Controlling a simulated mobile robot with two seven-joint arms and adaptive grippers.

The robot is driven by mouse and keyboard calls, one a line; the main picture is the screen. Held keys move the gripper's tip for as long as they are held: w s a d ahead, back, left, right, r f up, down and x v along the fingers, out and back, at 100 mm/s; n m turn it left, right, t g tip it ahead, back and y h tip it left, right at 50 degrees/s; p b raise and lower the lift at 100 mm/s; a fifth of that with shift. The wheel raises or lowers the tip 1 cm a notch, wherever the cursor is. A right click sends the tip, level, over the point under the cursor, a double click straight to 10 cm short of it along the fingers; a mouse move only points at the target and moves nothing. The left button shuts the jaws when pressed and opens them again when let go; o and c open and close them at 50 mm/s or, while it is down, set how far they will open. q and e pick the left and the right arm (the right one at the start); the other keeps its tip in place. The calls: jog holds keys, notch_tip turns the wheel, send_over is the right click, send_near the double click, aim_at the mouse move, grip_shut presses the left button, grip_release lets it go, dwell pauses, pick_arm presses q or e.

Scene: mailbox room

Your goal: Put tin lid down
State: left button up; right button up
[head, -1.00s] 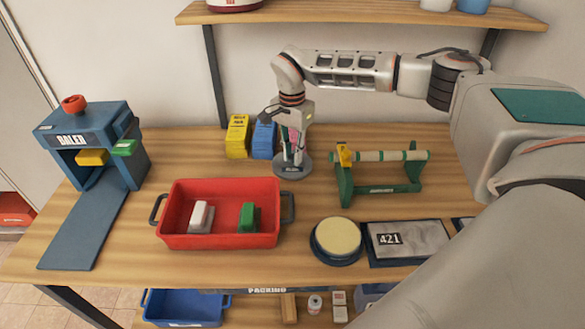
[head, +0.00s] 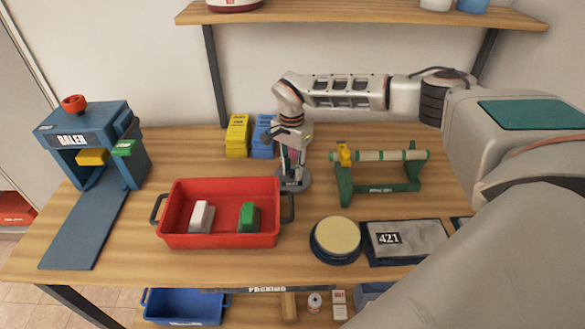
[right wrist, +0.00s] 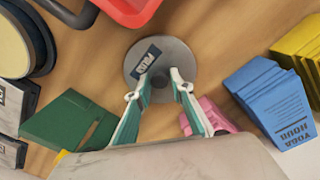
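My left gripper is not in view.
A red tray (head: 168,222) holds a white and a green block. A round beige-topped dark-blue piece (head: 337,236) and a grey panel (head: 420,238) lie at front right. A green stand (head: 384,188) is right, yellow and blue stacks (head: 237,137) behind, a baler (head: 95,125) left.

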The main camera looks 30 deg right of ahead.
aim_at(292, 170)
jog(key=shift+o, duration=0.3)
notch_tip(292, 170, up, 12)
jog(key=b, duration=0.1)
jog(key=shift+r, duration=0.2)
jog(key=shift+w, duration=0.1)
dwell(0.6)
